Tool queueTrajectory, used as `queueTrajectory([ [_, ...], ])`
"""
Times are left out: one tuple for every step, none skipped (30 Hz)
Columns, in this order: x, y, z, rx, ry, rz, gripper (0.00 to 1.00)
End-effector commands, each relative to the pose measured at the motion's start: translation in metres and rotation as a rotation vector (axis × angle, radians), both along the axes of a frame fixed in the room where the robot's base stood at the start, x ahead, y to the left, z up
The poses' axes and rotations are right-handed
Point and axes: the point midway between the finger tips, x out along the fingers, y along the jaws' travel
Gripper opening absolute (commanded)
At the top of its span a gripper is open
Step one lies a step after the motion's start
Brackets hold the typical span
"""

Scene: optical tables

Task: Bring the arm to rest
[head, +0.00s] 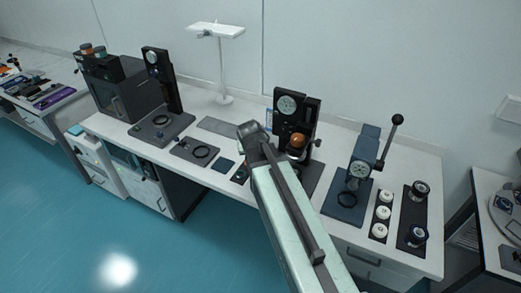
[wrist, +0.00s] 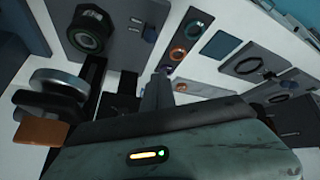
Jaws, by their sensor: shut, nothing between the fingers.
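My arm (head: 290,215) reaches up from the bottom of the head view over the bench, its dark end just left of a black gauge stand (head: 285,105). In the wrist view my gripper (wrist: 157,90) shows as narrow grey fingers, shut and empty, above the bench top. My own pale green housing fills the bottom of that view. The fingertips are hard to make out in the head view. My arm covers part of the bench and part of the stand's base.
The white bench (head: 335,215) holds a dark press with a lever (head: 362,160), another gauge stand (head: 160,85), a dark box oven (head: 120,85) and small trays with rings. A white lamp-like stand (head: 222,60) rises behind. Open teal floor (head: 90,220) lies at the lower left.

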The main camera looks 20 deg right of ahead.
Motion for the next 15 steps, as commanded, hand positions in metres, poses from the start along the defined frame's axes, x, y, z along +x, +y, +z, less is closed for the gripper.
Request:
queueTrajectory([
  [-0.0034, 0.0043, 0.0086, 0.000, 0.000, 0.001, 0.00],
  [-0.0045, 0.0060, 0.0098, 0.000, 0.000, 0.000, 0.00],
  [-0.0055, 0.0077, 0.0107, 0.000, 0.000, 0.000, 0.00],
  [-0.0060, 0.0087, 0.0110, 0.000, 0.000, 0.001, 0.00],
  [-0.0063, 0.0095, 0.0110, 0.000, 0.000, 0.001, 0.00],
  [-0.0064, 0.0101, 0.0107, 0.000, 0.000, 0.001, 0.00],
  [-0.0064, 0.0103, 0.0103, 0.000, 0.000, 0.001, 0.00],
  [-0.0063, 0.0103, 0.0099, 0.000, 0.000, 0.001, 0.00],
  [-0.0062, 0.0103, 0.0096, 0.000, 0.000, 0.001, 0.00],
  [-0.0061, 0.0103, 0.0095, 0.000, 0.000, 0.001, 0.00],
  [-0.0061, 0.0101, 0.0096, 0.000, 0.000, 0.001, 0.00],
  [-0.0060, 0.0100, 0.0095, 0.000, 0.000, 0.001, 0.00],
  [-0.0061, 0.0099, 0.0095, 0.000, 0.000, 0.001, 0.00],
  [-0.0061, 0.0099, 0.0095, 0.000, 0.000, 0.001, 0.00],
  [-0.0061, 0.0099, 0.0095, 0.000, 0.000, 0.001, 0.00],
])
